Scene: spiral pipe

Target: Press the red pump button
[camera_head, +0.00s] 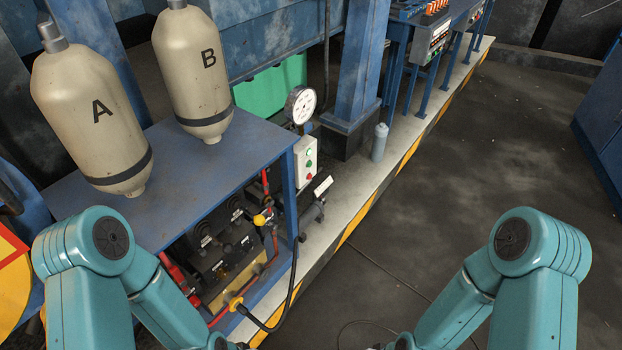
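A small white control box (305,158) is fixed at the right end of the blue bench, below a round gauge. On its front are a green button (309,152) and, below it, a small red button (308,167). No label naming the pump can be read at this size. Both of my teal arms are folded in the lower corners, apart from the box. Their far ends run down to the bottom edge, and the gripper fingers do not show. Nothing of mine touches the box.
A gauge (300,105), a yellow-knobbed valve (260,220), hoses and a grey bottle (379,142) are nearby. A blue post (358,70) rises behind. The dark floor at right is clear except for thin cables.

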